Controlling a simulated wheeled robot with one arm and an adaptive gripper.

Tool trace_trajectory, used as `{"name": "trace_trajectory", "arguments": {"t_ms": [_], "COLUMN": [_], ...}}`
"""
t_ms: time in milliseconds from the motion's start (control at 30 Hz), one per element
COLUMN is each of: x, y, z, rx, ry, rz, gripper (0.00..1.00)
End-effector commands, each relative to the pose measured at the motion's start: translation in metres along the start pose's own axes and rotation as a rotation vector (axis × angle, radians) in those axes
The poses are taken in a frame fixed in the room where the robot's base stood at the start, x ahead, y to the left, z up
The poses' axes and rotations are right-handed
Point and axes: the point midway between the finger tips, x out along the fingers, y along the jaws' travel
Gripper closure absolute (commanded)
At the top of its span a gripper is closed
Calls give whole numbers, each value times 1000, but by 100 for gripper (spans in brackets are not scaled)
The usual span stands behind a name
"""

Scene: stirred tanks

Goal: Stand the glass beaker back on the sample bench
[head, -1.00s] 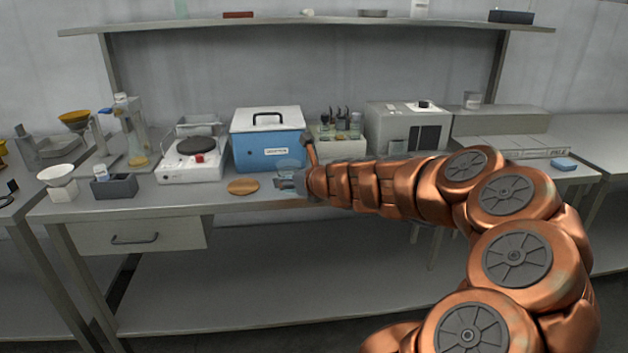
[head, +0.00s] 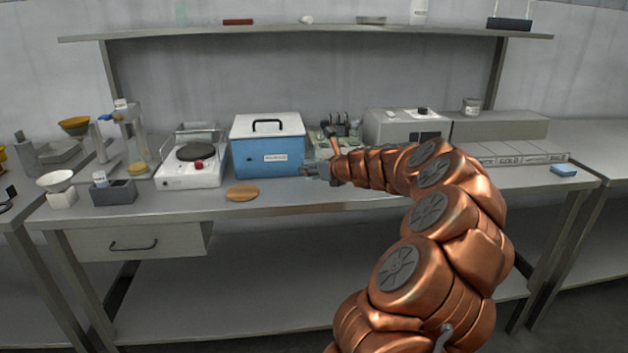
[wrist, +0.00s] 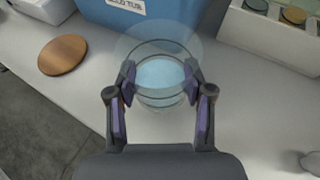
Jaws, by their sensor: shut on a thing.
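The clear glass beaker (wrist: 160,74) is between the fingers of my gripper (wrist: 160,88) in the wrist view, seen from above with its round rim toward the camera. The gripper is shut on its sides. In the head view, my gripper (head: 318,170) is over the front part of the sample bench (head: 330,195), just right of the blue box. The beaker is small and partly hidden there. I cannot tell whether its base touches the bench top.
The blue box (head: 266,155) stands close behind and left. A round wooden disc (head: 243,192) lies on the bench to the left. A white hotplate (head: 192,174) stands farther left, and a rack of jars (wrist: 285,15) is behind right. The front strip is clear.

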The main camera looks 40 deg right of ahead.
Motion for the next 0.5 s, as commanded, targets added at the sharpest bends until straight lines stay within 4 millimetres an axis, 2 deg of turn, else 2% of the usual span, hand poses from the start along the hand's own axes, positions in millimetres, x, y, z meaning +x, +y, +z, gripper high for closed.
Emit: {"name": "trace_trajectory", "arguments": {"t_ms": [133,333,500], "x": [3,14,16], "y": [-6,-3,-4], "z": [1,-26,-31], "rx": [-2,2,-1], "ry": [-1,-2,-2], "rz": [-2,4,2], "gripper": [87,87,87]}}
